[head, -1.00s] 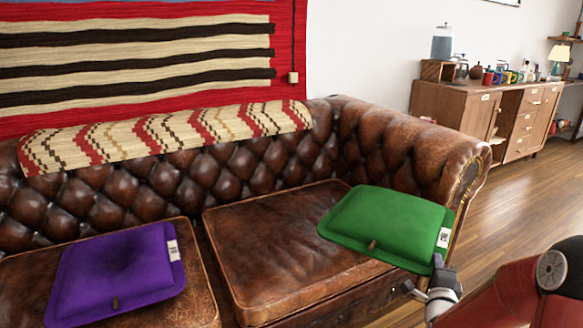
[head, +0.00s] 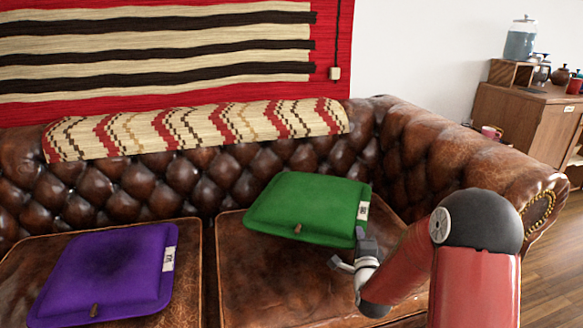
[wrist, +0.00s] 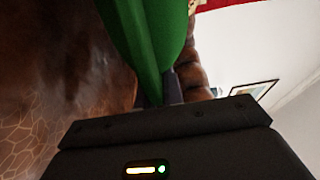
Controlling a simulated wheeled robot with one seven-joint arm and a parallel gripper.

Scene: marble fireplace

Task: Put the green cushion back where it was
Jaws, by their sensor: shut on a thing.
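The green cushion (head: 308,207) has a white tag and a small brown tab. In the head view it is above the right seat of the brown leather sofa (head: 265,280), near the backrest; whether it touches the seat I cannot tell. My gripper (head: 362,250) is shut on its right front edge, by the tag. In the wrist view the green cushion (wrist: 150,40) rises edge-on from between the fingers (wrist: 160,95). The purple cushion (head: 105,270) lies flat on the left seat.
A patterned woven throw (head: 195,130) lies along the sofa's back. The right armrest (head: 470,165) stands beside my arm. A wooden cabinet (head: 525,120) with jars is at the far right. The front of the right seat is bare.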

